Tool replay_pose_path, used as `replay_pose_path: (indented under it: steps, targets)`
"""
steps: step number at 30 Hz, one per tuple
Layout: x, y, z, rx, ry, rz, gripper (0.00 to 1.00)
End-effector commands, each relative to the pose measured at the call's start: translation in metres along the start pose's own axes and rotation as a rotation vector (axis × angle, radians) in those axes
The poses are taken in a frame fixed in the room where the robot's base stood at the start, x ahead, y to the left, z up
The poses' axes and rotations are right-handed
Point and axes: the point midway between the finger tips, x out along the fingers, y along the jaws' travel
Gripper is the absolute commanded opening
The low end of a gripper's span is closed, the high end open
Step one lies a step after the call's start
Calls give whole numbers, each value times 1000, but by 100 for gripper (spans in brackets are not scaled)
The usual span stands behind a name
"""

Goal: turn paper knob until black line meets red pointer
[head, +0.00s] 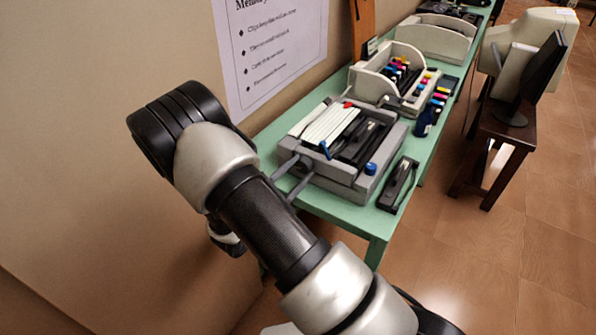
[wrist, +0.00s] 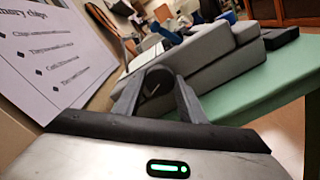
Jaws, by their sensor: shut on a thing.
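The grey printer-like machine (head: 345,180) sits on the green table, with white strips and dark parts on top. My gripper (head: 305,167) reaches its left side. In the wrist view, my gripper (wrist: 156,86) is shut on a dark round knob (wrist: 157,84), one finger on each side. A short pale line shows on the knob's face, tilted slightly; I cannot make out a black line. No red shows in the wrist view.
The green table (head: 337,213) runs away along the wall. A black device (head: 398,186) lies right of the machine. A light box with colourful bottles (head: 402,75) stands behind. A poster (head: 270,45) hangs close to my arm.

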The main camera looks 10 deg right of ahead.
Motion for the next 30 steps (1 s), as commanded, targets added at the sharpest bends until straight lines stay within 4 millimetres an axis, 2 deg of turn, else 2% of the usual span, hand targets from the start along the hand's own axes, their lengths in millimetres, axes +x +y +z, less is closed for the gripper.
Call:
replay_pose_path:
  steps: [11,30]
  targets:
    - [-1,1,0,-118,-1,4,14]
    - [-1,2,0,-697,-15,16,14]
